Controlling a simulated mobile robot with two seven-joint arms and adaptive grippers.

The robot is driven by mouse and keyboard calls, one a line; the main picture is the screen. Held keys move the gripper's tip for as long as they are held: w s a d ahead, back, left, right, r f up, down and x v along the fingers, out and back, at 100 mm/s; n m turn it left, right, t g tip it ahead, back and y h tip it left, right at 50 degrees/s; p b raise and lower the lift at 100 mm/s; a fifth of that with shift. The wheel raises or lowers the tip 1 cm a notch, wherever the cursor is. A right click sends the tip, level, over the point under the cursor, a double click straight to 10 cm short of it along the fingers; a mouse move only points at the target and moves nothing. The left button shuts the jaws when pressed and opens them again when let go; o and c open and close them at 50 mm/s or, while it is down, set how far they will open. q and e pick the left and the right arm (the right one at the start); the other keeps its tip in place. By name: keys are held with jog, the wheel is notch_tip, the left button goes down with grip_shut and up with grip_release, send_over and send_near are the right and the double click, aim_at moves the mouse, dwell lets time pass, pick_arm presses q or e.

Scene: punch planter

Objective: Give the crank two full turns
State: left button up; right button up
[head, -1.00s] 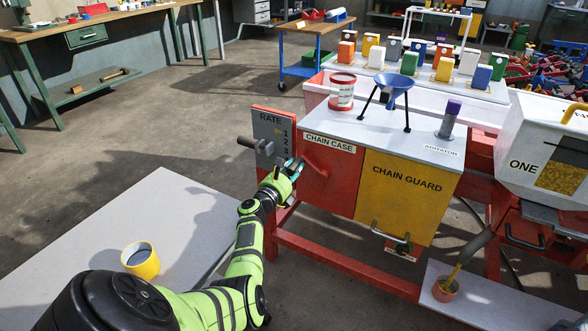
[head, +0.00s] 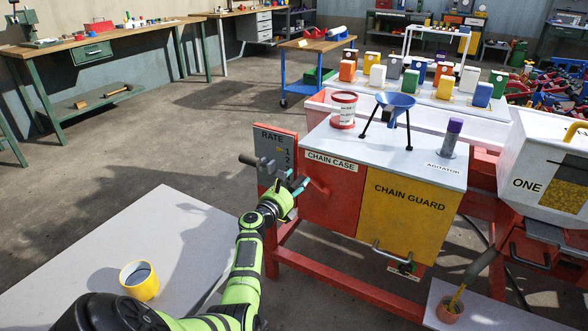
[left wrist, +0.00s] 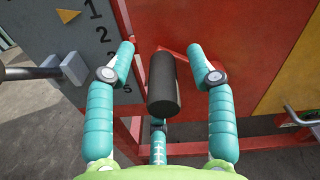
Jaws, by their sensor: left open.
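The crank's dark cylindrical handle (left wrist: 162,85) is in the middle of the left wrist view, in front of the red chain case. A red arm (left wrist: 178,50) shows behind it. My left gripper (left wrist: 168,62) is open, with one teal finger on each side of the handle and a third below it. Gaps show between the two side fingers and the handle. In the head view my left gripper (head: 296,186) is at the left side of the chain case (head: 330,208) and mostly covers the crank. My right gripper is not in view.
The grey RATE plate (head: 268,140) with its lever (head: 250,160) stands close left of my gripper. The yellow chain guard (head: 400,215) with a handle is to the right. A pale table (head: 150,235) with a yellow cup (head: 139,282) is at lower left.

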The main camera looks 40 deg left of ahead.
pick_arm(q)
notch_tip(320, 180, up, 8)
jog(key=shift+a+f, duration=0.1)
jog(key=shift+f, duration=0.15)
